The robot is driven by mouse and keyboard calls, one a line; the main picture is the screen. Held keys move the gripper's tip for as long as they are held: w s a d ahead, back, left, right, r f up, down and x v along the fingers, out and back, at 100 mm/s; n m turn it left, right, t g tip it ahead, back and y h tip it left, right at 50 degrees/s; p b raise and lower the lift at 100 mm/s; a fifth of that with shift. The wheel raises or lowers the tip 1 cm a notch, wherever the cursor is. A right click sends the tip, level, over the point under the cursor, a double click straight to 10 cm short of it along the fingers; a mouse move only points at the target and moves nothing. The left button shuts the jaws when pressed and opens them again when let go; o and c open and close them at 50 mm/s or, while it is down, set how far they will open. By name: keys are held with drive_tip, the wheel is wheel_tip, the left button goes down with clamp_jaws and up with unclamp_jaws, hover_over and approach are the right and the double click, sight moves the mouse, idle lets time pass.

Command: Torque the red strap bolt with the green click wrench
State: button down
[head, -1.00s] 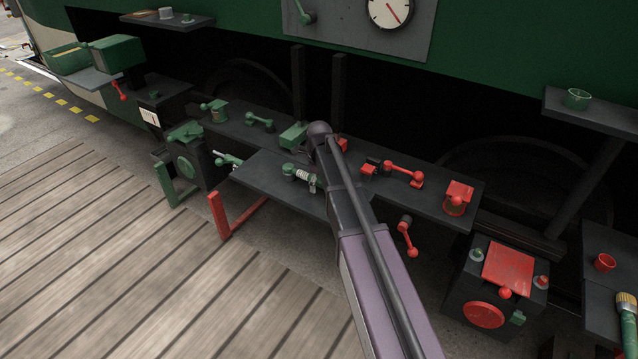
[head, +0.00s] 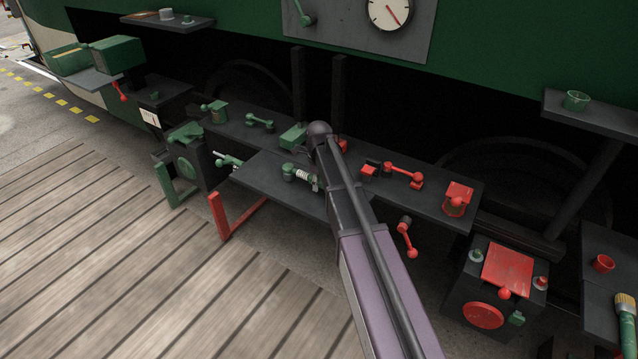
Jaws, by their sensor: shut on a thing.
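A green piece with a ribbed silver section (head: 302,175) lies on the dark front shelf, left of my arm; its right end runs close to my arm. Another green-and-silver handled tool (head: 228,160) shows at that shelf's left edge. I cannot tell which is the click wrench. Right of my arm are a red block (head: 369,171) and a red lever (head: 403,174) on the dark shelf. A small red part (head: 343,144) shows beside my arm's dark joint. I cannot single out the strap bolt. My gripper is hidden behind my purple-grey arm.
A red-topped dark box (head: 508,268) stands at the right, below the shelf. A red lever (head: 407,237) hangs under the shelf edge. A red bracket leg (head: 230,222) is front left. The wooden deck (head: 150,270) is clear. A gauge panel (head: 365,25) is above.

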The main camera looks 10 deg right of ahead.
drive_tip(key=shift+r+p, duration=1.65)
drive_tip(key=shift+r, duration=0.2)
drive_tip(key=s, duration=1.6)
drive_tip(key=shift+r+p, duration=0.4)
drive_tip(key=shift+s, duration=0.1)
